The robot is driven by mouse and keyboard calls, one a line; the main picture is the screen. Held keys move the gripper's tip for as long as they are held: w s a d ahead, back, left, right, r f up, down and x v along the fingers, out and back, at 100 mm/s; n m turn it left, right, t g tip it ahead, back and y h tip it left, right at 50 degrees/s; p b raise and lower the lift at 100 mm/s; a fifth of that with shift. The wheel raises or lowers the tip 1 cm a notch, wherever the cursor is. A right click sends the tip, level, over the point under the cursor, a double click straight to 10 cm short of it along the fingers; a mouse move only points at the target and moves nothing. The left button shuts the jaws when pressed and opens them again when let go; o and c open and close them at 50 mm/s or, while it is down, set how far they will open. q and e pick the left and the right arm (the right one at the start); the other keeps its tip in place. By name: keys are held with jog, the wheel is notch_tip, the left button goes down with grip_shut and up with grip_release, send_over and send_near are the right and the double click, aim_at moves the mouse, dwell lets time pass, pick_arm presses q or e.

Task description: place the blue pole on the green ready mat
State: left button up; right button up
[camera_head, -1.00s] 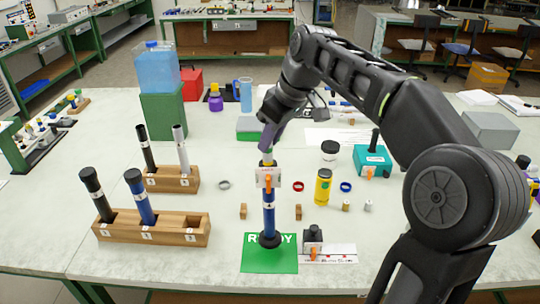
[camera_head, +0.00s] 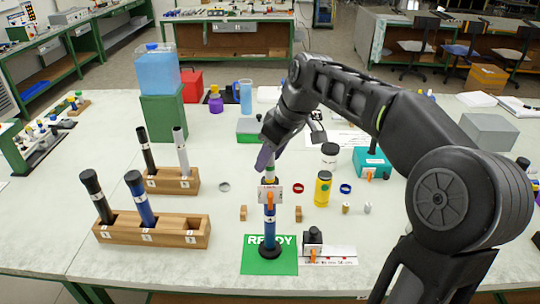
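The blue pole (camera_head: 269,228) stands upright over the green ready mat (camera_head: 255,263), with its black end (camera_head: 270,250) down. That end appears to be on the mat, just in front of the word READY; I cannot be sure it touches. My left gripper is not in view.
A wooden rack (camera_head: 170,238) at left holds a black pole and another blue pole; a smaller rack (camera_head: 180,186) stands behind it. A black-topped fixture (camera_head: 313,240) is close right of the mat. Small wooden blocks (camera_head: 243,213) and a yellow jar (camera_head: 322,190) stand nearby.

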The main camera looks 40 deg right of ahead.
jog(key=shift+r, duration=0.1)
jog(key=p+v, duration=0.1)
jog(key=v, duration=1.1)
jog(key=shift+p, duration=0.4)
dwell(0.4)
